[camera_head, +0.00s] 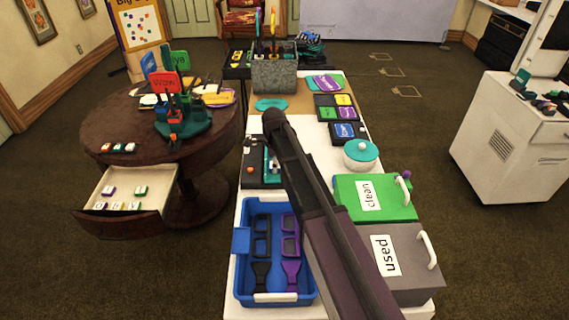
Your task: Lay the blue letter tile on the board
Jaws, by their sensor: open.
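My gripper cannot be made out; my dark arm crosses the middle of the view and covers what lies behind it. Several small white tiles with coloured sides or marks lie in the open drawer (158,175) of the round table. A short row of similar tiles (118,147) sits on the tabletop edge above it. The letters and which tile is blue are too small to tell. A dark board-like piece (250,182) with teal parts lies on the white table left of my arm, partly hidden. I cannot tell if it is the board.
A blue bin (241,275) holds dark and purple frames. A green "clean" box (350,186) and a grey "used" box (420,262) stand right of my arm. A teal-lidded pot (361,160) stands behind them. The round brown table (214,150) carries upright signs.

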